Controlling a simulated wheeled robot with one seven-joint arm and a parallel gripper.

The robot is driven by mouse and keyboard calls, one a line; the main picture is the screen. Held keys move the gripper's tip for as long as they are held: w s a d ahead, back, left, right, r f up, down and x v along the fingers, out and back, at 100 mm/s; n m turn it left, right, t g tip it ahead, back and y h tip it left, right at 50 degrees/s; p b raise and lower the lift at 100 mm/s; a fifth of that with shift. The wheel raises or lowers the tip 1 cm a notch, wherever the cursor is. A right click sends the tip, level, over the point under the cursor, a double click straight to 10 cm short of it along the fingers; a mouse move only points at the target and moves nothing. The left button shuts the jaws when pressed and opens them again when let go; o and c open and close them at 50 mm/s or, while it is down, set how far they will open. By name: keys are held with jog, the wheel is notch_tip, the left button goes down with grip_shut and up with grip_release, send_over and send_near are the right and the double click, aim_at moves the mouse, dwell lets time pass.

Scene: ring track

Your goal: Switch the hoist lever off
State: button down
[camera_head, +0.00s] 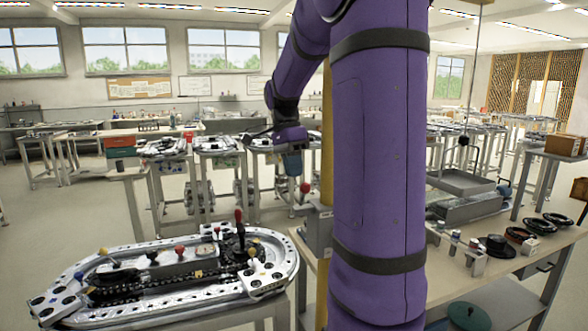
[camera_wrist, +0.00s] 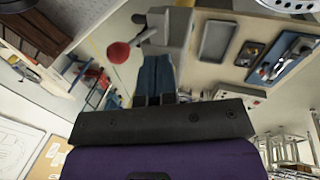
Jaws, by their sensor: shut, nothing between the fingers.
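A lever with a red ball knob (camera_head: 306,187) stands out from a grey box (camera_head: 316,228) beside the yellow post, left of my arm. In the wrist view the red knob (camera_wrist: 118,53) is at upper left, with its rod running toward the grey box (camera_wrist: 168,28). My gripper (camera_head: 292,165) hangs down above and slightly left of the knob in the head view. In the wrist view its blue fingers (camera_wrist: 155,74) are together and empty, right of and apart from the knob. My arm hides part of the post and box.
A ring track (camera_head: 165,275) with a red-handled lever (camera_head: 239,228) is on the left bench. On the right bench are a grey tray (camera_head: 460,183) below a hanging hook (camera_head: 463,141) and several black rings (camera_head: 520,235). Open floor shows behind the track.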

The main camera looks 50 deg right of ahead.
jog(key=shift+s+a, duration=0.1)
dwell(0.3)
jog(key=shift+s+a+r+t+h, duration=0.1)
jog(key=shift+s+a+t+h, duration=0.4)
jog(key=shift+s+t, duration=0.25)
jog(key=shift+s+a+r+t+h, duration=0.1)
jog(key=shift+s+a+t+h, duration=0.35)
jog(key=shift+s+t, duration=0.3)
jog(key=shift+s+a+f, duration=0.1)
jog(key=shift+s+a, duration=0.1)
jog(key=shift+s, duration=0.2)
jog(key=shift+w+d+r, duration=0.2)
jog(key=shift+w+r, duration=0.1)
notch_tip(320, 180, up, 12)
jog(key=w+a, duration=0.1)
jog(key=shift+w+f, duration=0.15)
